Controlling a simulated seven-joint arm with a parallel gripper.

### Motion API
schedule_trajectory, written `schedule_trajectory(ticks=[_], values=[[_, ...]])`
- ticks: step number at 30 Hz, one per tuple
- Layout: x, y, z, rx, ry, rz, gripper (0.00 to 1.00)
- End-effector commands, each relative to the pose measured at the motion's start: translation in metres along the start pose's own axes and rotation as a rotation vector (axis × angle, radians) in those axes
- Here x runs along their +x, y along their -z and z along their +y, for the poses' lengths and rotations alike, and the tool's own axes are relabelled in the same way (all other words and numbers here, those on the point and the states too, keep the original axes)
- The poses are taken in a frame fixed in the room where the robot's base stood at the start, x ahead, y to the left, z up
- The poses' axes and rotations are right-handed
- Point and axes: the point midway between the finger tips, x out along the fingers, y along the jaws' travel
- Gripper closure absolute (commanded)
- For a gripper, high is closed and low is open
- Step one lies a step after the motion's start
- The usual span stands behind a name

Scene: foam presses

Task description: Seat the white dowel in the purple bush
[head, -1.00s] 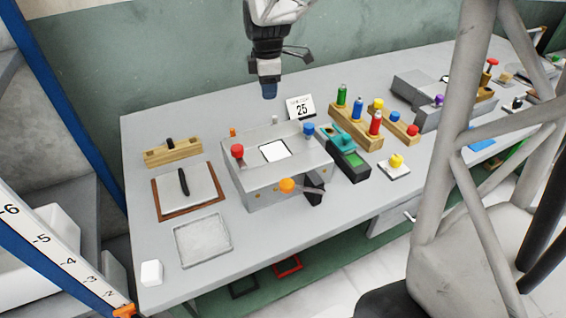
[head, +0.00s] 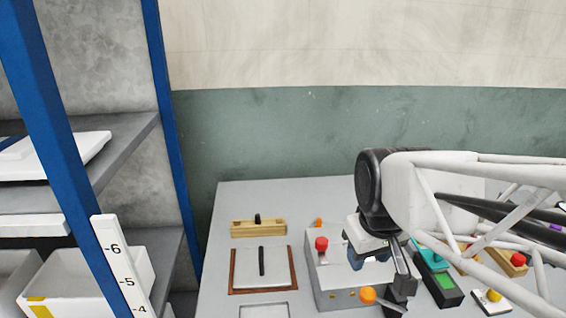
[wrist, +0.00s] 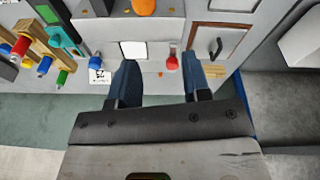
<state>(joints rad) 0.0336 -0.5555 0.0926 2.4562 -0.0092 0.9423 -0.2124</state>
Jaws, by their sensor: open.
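My gripper (head: 368,258) is open and empty above the grey press box (head: 325,283), and its two dark blue fingers (wrist: 160,80) show apart in the wrist view. Between and beyond the fingers lie the red knob (wrist: 172,61) and the white square (wrist: 133,50) on the box top. I cannot make out a white dowel for certain. A small purple patch (head: 556,227) shows at the far right of the head view, mostly behind my arm; I cannot tell whether it is the bush.
A wooden block (head: 258,229) and a brown-edged plate with a black handle (head: 235,281) lie left of the box. A shelf (head: 130,165) stands left.

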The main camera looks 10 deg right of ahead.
Motion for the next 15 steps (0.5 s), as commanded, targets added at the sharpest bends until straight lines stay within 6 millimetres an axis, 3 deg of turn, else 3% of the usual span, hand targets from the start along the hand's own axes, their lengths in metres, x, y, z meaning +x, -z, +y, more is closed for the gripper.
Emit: schedule_trajectory(ticks=[6, 15], values=[[0.000, -0.034, -0.014, 0.156, 0.001, 0.023, 0.56], [0.002, -0.044, -0.017, 0.206, 0.002, 0.027, 0.56]])
